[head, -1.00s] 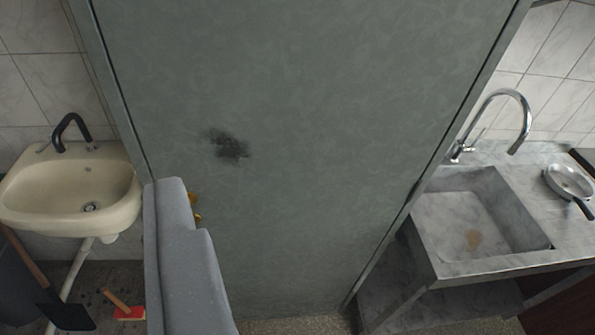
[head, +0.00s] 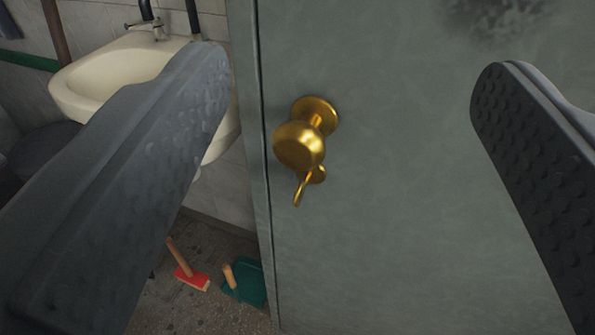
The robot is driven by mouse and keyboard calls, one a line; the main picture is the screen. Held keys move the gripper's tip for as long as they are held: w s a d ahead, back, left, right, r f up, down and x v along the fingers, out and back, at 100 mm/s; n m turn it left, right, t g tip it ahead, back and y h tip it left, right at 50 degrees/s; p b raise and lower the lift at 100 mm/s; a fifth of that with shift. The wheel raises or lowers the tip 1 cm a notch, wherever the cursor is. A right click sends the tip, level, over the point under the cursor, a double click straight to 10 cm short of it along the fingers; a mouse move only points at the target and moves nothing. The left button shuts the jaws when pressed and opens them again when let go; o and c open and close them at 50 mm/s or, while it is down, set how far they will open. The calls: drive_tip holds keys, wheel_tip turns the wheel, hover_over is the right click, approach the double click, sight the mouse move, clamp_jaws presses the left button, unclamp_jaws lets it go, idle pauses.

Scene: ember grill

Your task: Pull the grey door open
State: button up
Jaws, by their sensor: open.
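The grey door (head: 400,230) fills the middle and right of the view and looks shut in its frame. A round brass knob (head: 299,146) sits near its left edge, with a small brass key or latch piece (head: 309,182) just below. My gripper (head: 352,75) is open and empty. Its two dark, studded fingers stand wide apart on either side of the knob, which shows between them, nearer the left finger. I see no contact with the knob.
A cream washbasin (head: 120,70) is on the wall at the left, partly behind my left finger. A red brush (head: 190,276) and a green dustpan (head: 245,281) are on the floor left of the door.

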drive_tip(key=n+y+b, duration=0.1)
drive_tip(key=y+b, duration=0.1)
approach(301, 161)
drive_tip(key=shift+w+a+f+b, duration=0.15)
drive_tip(key=shift+w+b, duration=0.2)
drive_tip(key=shift+w, duration=1.55)
drive_tip(key=shift+w+a+r+b, duration=0.1)
drive_tip(key=shift+w+b, duration=0.25)
drive_tip(key=shift+w, duration=1.55)
drive_tip(key=shift+w+a+f+b, duration=0.15)
drive_tip(key=shift+w+b, duration=0.2)
drive_tip(key=shift+w, duration=1.55)
drive_tip(key=c, duration=1)
drive_tip(key=shift+d, duration=0.15)
drive_tip(key=c, duration=0.3)
drive_tip(key=shift+s+r+y, duration=0.1)
drive_tip(key=shift+y, duration=0.2)
drive_tip(key=shift+c, duration=0.2)
